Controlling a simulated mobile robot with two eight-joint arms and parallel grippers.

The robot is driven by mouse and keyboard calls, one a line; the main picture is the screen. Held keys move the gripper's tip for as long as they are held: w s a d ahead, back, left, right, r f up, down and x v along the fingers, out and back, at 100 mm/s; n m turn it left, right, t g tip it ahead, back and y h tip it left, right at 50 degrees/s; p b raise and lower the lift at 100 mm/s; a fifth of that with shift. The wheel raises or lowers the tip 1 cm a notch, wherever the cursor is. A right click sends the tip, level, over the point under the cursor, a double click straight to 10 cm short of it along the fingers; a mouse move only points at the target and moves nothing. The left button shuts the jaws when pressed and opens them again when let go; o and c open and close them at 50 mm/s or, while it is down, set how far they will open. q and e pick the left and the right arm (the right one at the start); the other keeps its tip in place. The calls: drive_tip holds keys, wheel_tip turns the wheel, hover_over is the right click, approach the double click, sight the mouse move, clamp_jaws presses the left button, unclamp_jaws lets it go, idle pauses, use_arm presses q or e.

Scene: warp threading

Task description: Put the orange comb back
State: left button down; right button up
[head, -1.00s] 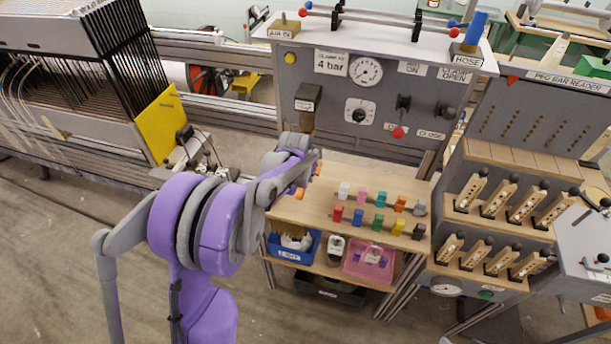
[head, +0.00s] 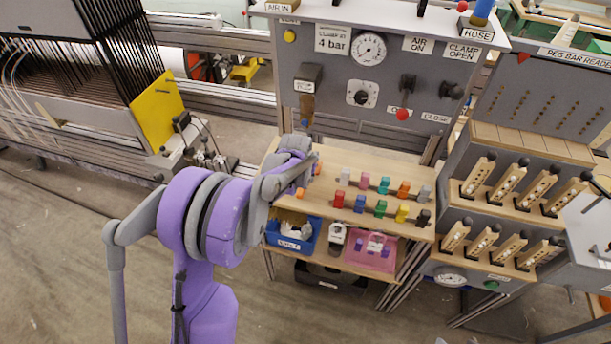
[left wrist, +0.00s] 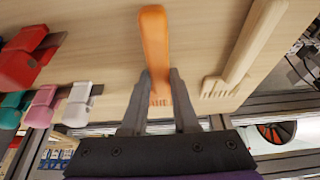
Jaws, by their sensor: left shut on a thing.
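The orange comb (left wrist: 155,48) is in the left wrist view, its handle pointing up in the picture and its teeth between my fingers. My left gripper (left wrist: 161,82) is shut on it at the toothed end. The light wooden tabletop (left wrist: 115,45) lies behind the comb; I cannot tell whether they touch. In the head view my left gripper (head: 302,178) is at the left end of the wooden shelf, mostly hidden by my arm, with a bit of orange (head: 301,193) below it. My right gripper is not in view.
A pale wooden comb (left wrist: 246,50) lies right of the orange one in the wrist view. Colored clamps (head: 381,185) stand in rows on the shelf. A blue bin (head: 291,243) and a pink bin (head: 358,262) are below. The clamp panel (head: 325,90) rises behind.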

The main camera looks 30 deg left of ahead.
use_arm(q)
drive_tip(key=shift+f+b, duration=0.35)
idle(0.4)
drive_tip(key=shift+c, duration=1)
unclamp_jaws()
drive_tip(key=shift+w+p+v, duration=0.15)
drive_tip(key=shift+p+v, duration=1.05)
drive_tip(key=shift+v, duration=1.2)
drive_tip(key=shift+w+p+v, duration=0.2)
drive_tip(key=shift+p+v, duration=0.95)
drive_tip(key=shift+v, duration=1.2)
drive_tip(key=shift+a+r, duration=0.1)
drive_tip(key=shift+a, duration=0.05)
drive_tip(key=shift+s, duration=0.1)
